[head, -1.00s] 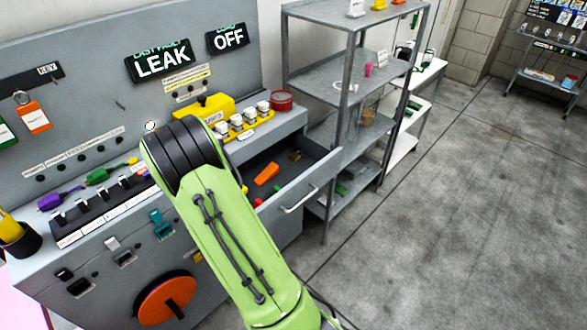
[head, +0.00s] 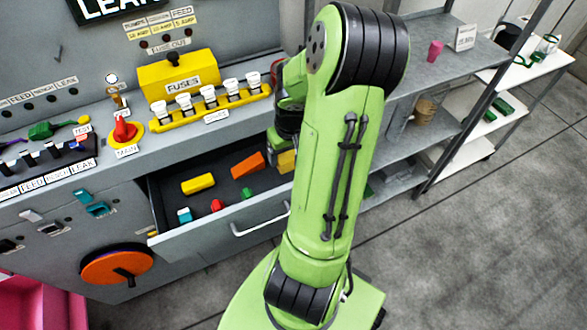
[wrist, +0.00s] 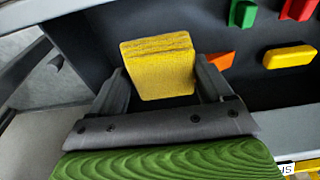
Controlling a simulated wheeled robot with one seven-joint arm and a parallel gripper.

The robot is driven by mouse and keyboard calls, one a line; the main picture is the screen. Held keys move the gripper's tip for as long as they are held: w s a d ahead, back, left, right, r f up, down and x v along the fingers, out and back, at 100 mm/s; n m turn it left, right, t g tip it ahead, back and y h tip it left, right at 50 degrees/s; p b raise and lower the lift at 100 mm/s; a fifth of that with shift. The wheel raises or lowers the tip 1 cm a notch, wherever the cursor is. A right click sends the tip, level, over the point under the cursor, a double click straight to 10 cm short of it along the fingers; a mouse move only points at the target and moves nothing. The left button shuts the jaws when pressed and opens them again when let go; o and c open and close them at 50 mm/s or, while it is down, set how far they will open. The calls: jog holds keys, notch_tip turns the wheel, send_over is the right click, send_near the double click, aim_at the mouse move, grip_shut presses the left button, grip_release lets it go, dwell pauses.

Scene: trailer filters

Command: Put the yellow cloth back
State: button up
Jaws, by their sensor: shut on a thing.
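The yellow cloth (wrist: 158,66) is a thick folded block with a ribbed edge. In the wrist view it sits between the two fingers of my gripper (wrist: 163,84), which is shut on it. The dark floor of the open drawer (head: 222,192) lies behind and below it. In the head view a yellow patch of the cloth (head: 287,161) shows at the drawer's right end, beside my arm. My arm hides most of the gripper there. I cannot tell whether the cloth touches the drawer floor.
The drawer holds a yellow block (head: 198,184), an orange block (head: 248,165), and small red, green and teal pieces. The yellow fuse box (head: 178,88) and a row of fuses stand on the ledge above. Grey shelves (head: 440,65) stand at the right.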

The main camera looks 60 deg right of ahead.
aim_at(287, 180)
jog(key=f+b, duration=0.2)
jog(key=f, duration=0.3)
jog(key=f+b, duration=0.1)
jog(key=f, duration=0.3)
jog(key=shift+a+f+b, duration=0.2)
jog(key=shift+f+b, duration=0.15)
jog(key=shift+b, duration=0.05)
jog(key=shift+r, duration=0.15)
jog(key=o, duration=0.8)
jog(key=shift+o, duration=0.2)
